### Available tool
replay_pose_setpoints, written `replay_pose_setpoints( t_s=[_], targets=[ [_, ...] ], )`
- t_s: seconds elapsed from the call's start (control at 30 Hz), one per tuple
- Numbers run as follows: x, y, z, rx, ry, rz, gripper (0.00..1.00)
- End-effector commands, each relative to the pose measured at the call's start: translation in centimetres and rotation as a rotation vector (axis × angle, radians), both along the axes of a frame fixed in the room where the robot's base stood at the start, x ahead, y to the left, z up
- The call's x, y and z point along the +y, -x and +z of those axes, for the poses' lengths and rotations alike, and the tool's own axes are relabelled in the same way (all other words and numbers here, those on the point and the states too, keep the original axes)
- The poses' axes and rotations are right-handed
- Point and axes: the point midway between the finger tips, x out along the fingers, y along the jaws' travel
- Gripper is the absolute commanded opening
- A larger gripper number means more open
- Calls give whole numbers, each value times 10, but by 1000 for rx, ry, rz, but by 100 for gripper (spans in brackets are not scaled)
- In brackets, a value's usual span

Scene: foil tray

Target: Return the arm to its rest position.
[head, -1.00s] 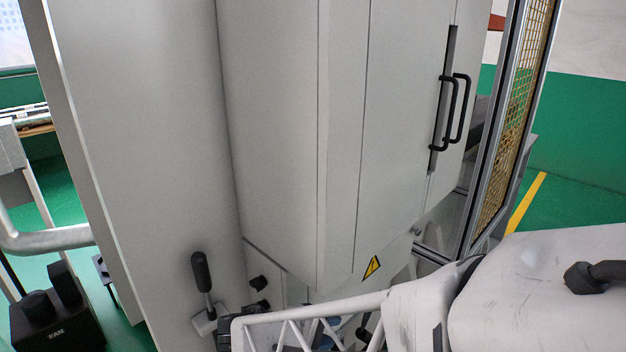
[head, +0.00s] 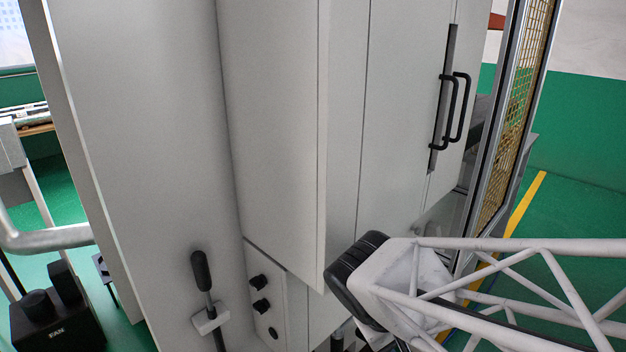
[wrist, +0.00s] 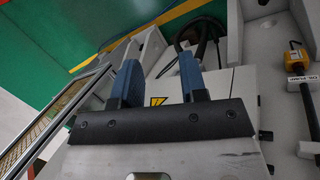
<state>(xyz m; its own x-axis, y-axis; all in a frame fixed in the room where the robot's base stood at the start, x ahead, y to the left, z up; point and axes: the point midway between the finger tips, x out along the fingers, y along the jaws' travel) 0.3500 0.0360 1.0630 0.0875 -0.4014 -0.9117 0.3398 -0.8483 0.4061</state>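My gripper (wrist: 159,65) shows in the wrist view as two blue fingers on a dark mounting bar. The fingers stand apart with nothing between them, so it is open and empty. The grey machine with its yellow warning triangle (wrist: 158,101) lies beyond the fingers. In the head view my white lattice arm link reaches from the lower right to a dark rounded joint near the bottom centre. The gripper is not visible in the head view. No foil tray is in view.
A large grey cabinet (head: 275,130) with black door handles (head: 455,110) fills the middle, close behind my arm. A black-handled lever (head: 203,285) and knobs stand lower left of the arm. A mesh guard panel (head: 515,120) is behind it. Green floor (head: 585,200) lies open at right.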

Motion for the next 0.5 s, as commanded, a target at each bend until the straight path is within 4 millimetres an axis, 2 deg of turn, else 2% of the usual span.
replay_pose_setpoints(
  t_s=[0.5],
  targets=[
    [-30, 25, 50, -118, -310, -231, 39]
  ],
)
